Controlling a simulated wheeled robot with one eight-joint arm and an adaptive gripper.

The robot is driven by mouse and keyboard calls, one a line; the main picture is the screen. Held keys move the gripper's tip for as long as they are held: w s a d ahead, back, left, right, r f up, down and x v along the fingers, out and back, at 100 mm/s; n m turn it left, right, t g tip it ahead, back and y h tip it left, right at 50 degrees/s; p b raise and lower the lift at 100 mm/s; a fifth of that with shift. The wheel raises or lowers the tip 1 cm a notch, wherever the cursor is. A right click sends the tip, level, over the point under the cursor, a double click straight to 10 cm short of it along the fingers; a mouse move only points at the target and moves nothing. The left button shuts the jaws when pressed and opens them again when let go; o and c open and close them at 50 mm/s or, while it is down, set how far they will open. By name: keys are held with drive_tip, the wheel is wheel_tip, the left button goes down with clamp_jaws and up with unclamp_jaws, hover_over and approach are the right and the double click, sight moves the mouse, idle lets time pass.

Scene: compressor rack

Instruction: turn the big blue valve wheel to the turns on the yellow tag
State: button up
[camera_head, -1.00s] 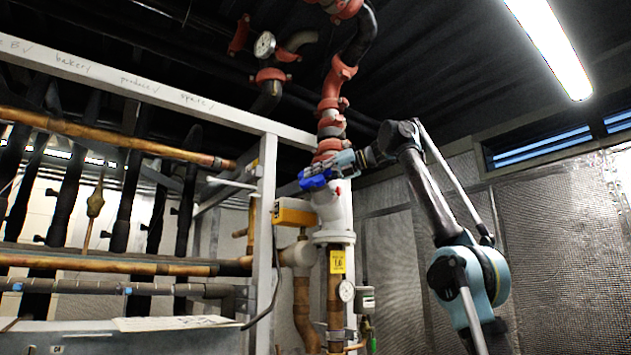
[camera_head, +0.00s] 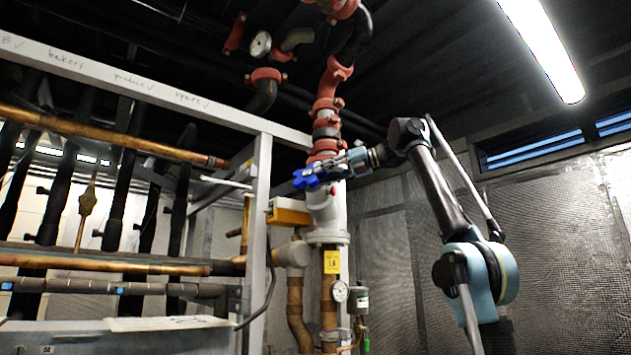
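The big blue valve wheel (camera_head: 306,179) sits on the left side of the white valve body (camera_head: 327,215), below the red pipe couplings. My gripper (camera_head: 325,171) reaches in from the right, with its fingers at the wheel's right side. The fingers overlap the wheel in this view; whether they are closed on its rim is too small to tell. The yellow tag (camera_head: 331,262) hangs on the pipe below the valve; its large print looks like "1.5" or "1.6", but is blurred.
A white frame post (camera_head: 258,220) and copper pipes (camera_head: 120,142) fill the left. A gauge (camera_head: 339,291) and a grey cylinder (camera_head: 358,298) are below the valve. The mesh wall (camera_head: 560,240) is at right.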

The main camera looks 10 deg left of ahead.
drive_tip(key=f+v, duration=0.2)
drive_tip(key=v, duration=0.7)
drive_tip(key=shift+d, duration=0.3)
